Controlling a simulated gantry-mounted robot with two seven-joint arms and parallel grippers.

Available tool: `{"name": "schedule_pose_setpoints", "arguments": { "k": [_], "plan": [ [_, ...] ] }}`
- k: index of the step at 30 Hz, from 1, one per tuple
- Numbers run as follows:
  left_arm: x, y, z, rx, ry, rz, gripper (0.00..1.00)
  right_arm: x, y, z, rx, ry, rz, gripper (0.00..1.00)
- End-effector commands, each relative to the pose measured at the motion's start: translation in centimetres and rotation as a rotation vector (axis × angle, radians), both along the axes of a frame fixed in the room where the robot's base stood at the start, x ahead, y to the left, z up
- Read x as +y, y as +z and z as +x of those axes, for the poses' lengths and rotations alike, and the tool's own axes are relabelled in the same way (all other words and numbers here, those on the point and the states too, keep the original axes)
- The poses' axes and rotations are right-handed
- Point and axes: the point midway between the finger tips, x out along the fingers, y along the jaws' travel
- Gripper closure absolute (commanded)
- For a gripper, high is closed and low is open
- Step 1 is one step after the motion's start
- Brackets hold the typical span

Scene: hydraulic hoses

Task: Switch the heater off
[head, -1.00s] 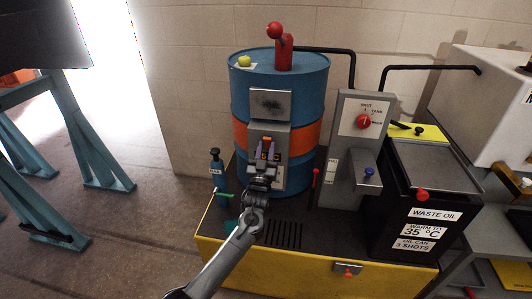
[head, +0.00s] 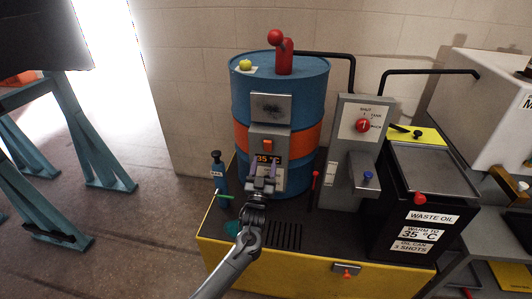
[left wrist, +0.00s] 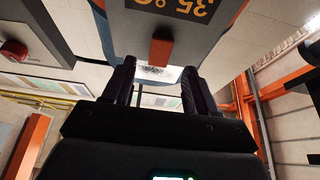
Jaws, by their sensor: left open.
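The heater (head: 284,133) is a grey box on the front of the blue drum (head: 305,95) with the orange band. Its orange switch (head: 267,145) sticks out above a dark display (head: 267,159) reading 35 °C. In the left wrist view the display (left wrist: 172,7) appears upside down, and the orange switch (left wrist: 160,50) lies ahead, between the fingertips in the picture. My left gripper (head: 263,170) is open and empty, just below the display in the head view. Its fingers (left wrist: 158,72) appear apart from the switch. My right gripper is not in view.
A dispenser panel with a red dial (head: 362,125) stands right of the drum, beside the black waste oil bin (head: 415,225). The yellow-fronted base (head: 285,265) has a dark grated top.

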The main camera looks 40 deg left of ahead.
Motion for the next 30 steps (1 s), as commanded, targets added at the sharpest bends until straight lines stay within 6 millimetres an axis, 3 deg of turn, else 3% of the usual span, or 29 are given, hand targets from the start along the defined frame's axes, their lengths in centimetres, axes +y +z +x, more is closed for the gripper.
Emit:
{"name": "schedule_pose_setpoints", "arguments": {
  "k": [6,12,30],
  "plan": [
    [-1.5,-1.3,-3.0,0.002,0.0,-0.001,0.43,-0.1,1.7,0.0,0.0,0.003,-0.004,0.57],
    [-2.3,-2.2,-4.4,0.0,0.0,0.0,0.43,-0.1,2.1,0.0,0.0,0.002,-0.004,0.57],
    [-2.5,-2.6,-5.0,0.006,0.0,0.0,0.43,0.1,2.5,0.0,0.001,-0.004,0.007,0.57]
  ]
}}
